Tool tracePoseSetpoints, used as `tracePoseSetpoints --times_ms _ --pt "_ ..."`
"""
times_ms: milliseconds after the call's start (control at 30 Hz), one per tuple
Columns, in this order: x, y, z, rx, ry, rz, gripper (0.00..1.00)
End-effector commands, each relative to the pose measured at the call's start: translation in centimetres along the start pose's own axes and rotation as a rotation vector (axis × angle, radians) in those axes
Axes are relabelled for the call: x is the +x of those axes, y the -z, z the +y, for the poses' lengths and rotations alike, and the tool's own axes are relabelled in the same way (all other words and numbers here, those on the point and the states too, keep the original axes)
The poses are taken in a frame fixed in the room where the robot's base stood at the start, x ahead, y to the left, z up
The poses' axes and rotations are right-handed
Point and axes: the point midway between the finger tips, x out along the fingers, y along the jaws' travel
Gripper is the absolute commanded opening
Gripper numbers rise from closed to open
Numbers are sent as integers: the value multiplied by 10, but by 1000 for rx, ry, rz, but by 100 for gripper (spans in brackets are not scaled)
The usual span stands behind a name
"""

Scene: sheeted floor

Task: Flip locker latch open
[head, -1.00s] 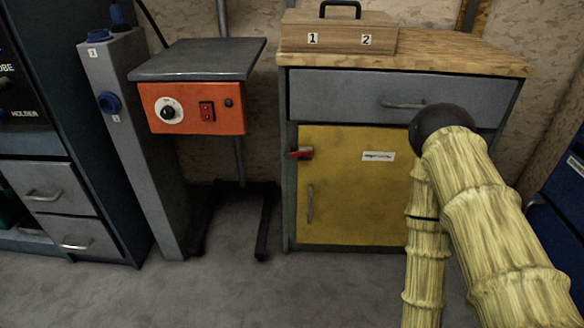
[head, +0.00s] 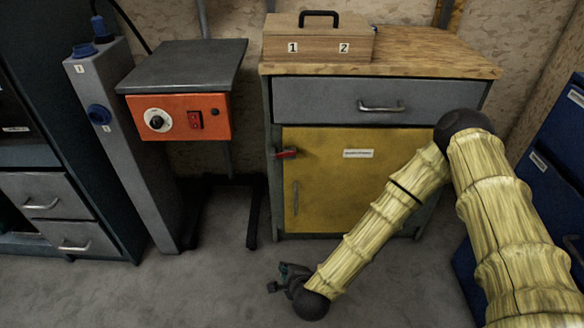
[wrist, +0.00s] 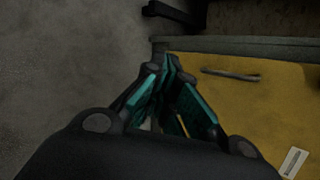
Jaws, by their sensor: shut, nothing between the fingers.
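The yellow locker door (head: 345,205) is closed under a grey drawer. A red latch (head: 286,154) sits on its upper left edge and points right. A vertical handle (head: 295,199) is below the latch. My gripper (head: 277,279) is low over the floor, in front of the door's lower left part, apart from the door and latch. In the wrist view my gripper (wrist: 170,68) has its teal-padded fingers together and empty. That view also shows the yellow door (wrist: 265,100) and its handle (wrist: 230,74); the latch does not show there.
A wooden box (head: 318,42) marked 1 and 2 stands on the wooden top (head: 425,50). A stand with an orange control box (head: 180,117) is left of the locker. A grey column (head: 125,150) is farther left. A blue cabinet (head: 555,150) is on the right. Floor before the locker is clear.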

Motion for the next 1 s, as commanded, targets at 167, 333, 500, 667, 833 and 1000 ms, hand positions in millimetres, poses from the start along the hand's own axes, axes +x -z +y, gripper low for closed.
tracePoseSetpoints --times_ms 167,333,500,667,833,1000 --pt "0 -39 -109 469 230 -5 0" --pt "-5 -51 -186 821 402 -37 0" --pt "-11 -52 -227 1010 499 -64 0" --pt "-12 -52 -236 1059 523 -73 0" --pt "-11 -52 -236 1058 522 -73 0" --pt "-9 -51 -236 1056 522 -73 0"
